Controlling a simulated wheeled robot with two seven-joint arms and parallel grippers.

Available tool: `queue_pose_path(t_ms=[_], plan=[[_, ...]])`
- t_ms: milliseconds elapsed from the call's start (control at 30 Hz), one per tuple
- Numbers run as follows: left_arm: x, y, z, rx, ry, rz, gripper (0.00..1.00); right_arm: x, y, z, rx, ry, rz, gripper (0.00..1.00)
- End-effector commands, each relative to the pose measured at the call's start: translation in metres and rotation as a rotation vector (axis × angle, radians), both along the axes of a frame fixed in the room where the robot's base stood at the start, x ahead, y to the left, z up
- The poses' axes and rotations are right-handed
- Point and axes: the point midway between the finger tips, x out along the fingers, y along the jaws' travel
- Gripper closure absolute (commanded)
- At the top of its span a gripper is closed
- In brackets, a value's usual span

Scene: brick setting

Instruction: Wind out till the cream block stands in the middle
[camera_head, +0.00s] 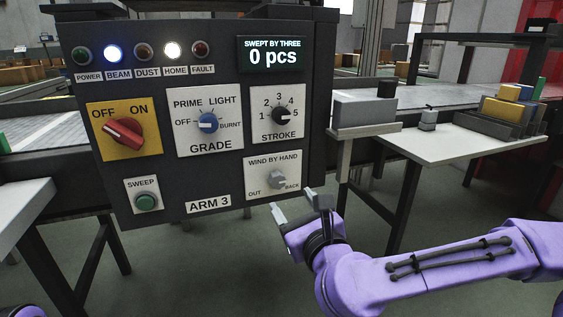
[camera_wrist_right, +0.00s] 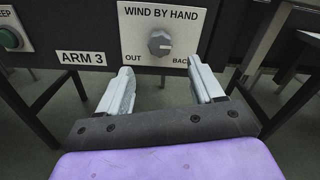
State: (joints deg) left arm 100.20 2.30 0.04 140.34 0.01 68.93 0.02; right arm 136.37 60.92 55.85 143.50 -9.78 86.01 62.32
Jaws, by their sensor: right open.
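The WIND BY HAND knob (camera_head: 278,180) is a small grey knob on a white plate at the lower right of the dark control panel, between the OUT and BACK labels. It also shows in the right wrist view (camera_wrist_right: 159,43). My right gripper (camera_head: 299,203) is open and empty, just below and in front of the knob plate. In the wrist view its two fingers (camera_wrist_right: 160,68) stand apart, below the knob on either side, not touching it. I cannot make out a cream block in either view. My left gripper is out of view.
The panel (camera_head: 225,182) shows "0 pcs" on its display (camera_head: 271,54); the BEAM (camera_head: 113,54) and HOME (camera_head: 172,50) lamps are lit. A white table (camera_head: 440,147) at right bears a rack of coloured blocks (camera_head: 508,108). Below the panel is open floor.

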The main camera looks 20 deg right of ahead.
Motion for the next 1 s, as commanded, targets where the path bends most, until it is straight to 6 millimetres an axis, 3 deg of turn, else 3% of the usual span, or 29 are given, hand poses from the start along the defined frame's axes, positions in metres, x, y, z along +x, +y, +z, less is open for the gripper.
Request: queue_pose_path(t_ms=[33, 200, 267, 467, 800, 967, 1000], plan=[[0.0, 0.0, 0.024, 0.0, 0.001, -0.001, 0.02, 0.008, 0.0, 0.012, -0.002, 0.005, -0.003, 0.33], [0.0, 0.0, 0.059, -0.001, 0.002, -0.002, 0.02, 0.027, 0.001, 0.009, -0.004, 0.006, -0.002, 0.33], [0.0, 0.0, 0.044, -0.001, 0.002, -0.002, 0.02, 0.042, 0.001, -0.002, -0.003, 0.0, -0.004, 0.33], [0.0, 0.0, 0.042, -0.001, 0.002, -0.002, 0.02, 0.072, 0.002, -0.002, -0.003, 0.0, -0.003, 0.33], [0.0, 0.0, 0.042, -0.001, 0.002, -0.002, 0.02, 0.079, 0.002, -0.001, -0.002, 0.0, -0.002, 0.33], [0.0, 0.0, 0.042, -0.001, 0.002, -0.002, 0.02, 0.079, 0.002, -0.001, -0.002, 0.0, -0.002, 0.85], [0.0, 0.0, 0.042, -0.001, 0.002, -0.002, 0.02, 0.079, 0.002, -0.001, -0.002, 0.0, -0.002, 0.9]])
